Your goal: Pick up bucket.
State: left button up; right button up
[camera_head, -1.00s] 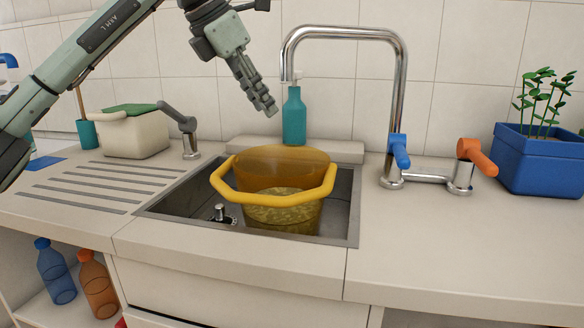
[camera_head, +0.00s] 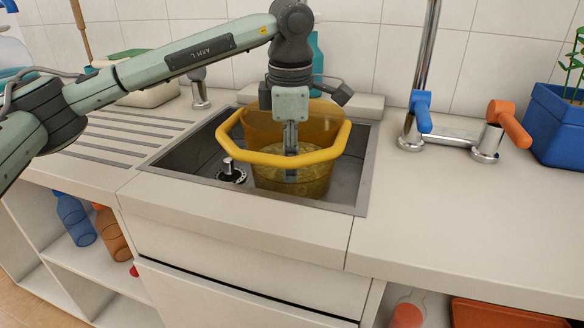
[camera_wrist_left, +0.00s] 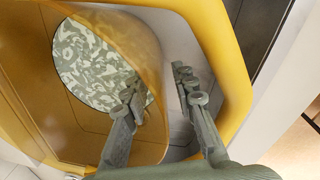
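The bucket (camera_head: 262,122) is translucent amber and stands upright in the sink, with a thick yellow handle (camera_head: 245,158) around its top. My left gripper (camera_head: 290,140) points down at the bucket, behind the front bar of the handle in the head view. In the left wrist view, the fingers (camera_wrist_left: 158,92) are spread apart with the bucket wall (camera_wrist_left: 150,50) between them. One finger is over the bucket's inside, the other beside the yellow handle (camera_wrist_left: 232,75). Whether either touches the wall I cannot tell. My right gripper is out of view.
The sink (camera_head: 190,150) surrounds the bucket. A tall tap (camera_head: 430,60) with blue and orange knobs (camera_head: 508,122) stands to its right, near a blue planter (camera_head: 560,125). A teal bottle (camera_head: 318,65) is behind my gripper. The counter front right is clear.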

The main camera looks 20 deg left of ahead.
pick_arm(q)
jog(key=shift+f, duration=0.2)
grip_shut()
dwell(0.3)
jog(key=shift+w+r, duration=0.1)
jog(key=shift+r, duration=0.05)
